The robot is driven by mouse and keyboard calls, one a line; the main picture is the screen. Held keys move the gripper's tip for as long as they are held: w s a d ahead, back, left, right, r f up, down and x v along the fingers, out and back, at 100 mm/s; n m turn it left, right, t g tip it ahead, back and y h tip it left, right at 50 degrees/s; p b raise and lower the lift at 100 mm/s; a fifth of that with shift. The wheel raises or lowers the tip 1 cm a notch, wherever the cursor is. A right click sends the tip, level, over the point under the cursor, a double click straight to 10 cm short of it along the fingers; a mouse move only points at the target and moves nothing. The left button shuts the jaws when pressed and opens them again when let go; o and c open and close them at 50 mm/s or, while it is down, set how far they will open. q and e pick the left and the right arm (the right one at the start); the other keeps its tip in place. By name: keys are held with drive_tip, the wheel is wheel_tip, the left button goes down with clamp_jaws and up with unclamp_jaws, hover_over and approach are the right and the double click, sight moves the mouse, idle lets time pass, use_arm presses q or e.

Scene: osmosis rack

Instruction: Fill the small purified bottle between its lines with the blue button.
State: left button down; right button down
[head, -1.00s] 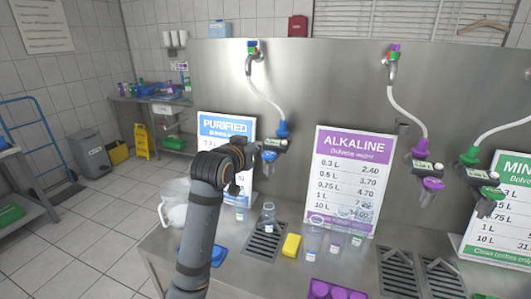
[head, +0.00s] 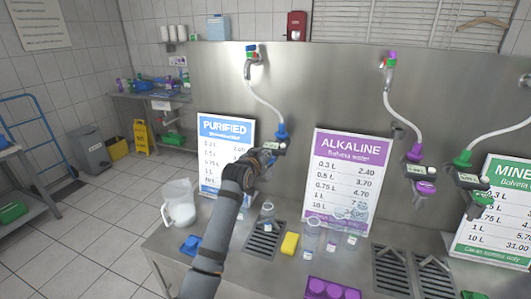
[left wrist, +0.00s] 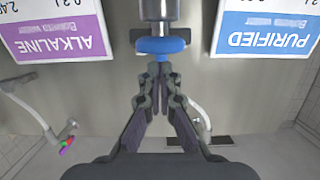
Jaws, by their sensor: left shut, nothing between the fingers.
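The small clear bottle (head: 267,212) stands upright on the drain grate (head: 262,243) below the purified tap. I cannot make out its lines or water level. The blue button (head: 281,131) is on the purified tap at the end of a white hose; in the left wrist view it shows as a blue disc (left wrist: 160,46) on a metal cylinder. My left gripper (head: 272,155) is shut and empty beside the tap. In the left wrist view its fingertips (left wrist: 160,72) point at the disc, very close; I cannot tell whether they touch. My right gripper is out of view.
The purified price sign (head: 225,128) stands behind my arm, the alkaline sign (head: 345,180) to the right. A yellow sponge (head: 290,244), several clear bottles and a purple holder (head: 331,289) are right of the grate. A white jug (head: 180,203) stands at left.

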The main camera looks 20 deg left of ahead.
use_arm(q)
drive_tip(key=shift+f, duration=0.35)
drive_tip(key=shift+f, duration=1)
drive_tip(key=shift+s+f, duration=0.1)
drive_tip(key=shift+f, duration=0.1)
idle(6.4)
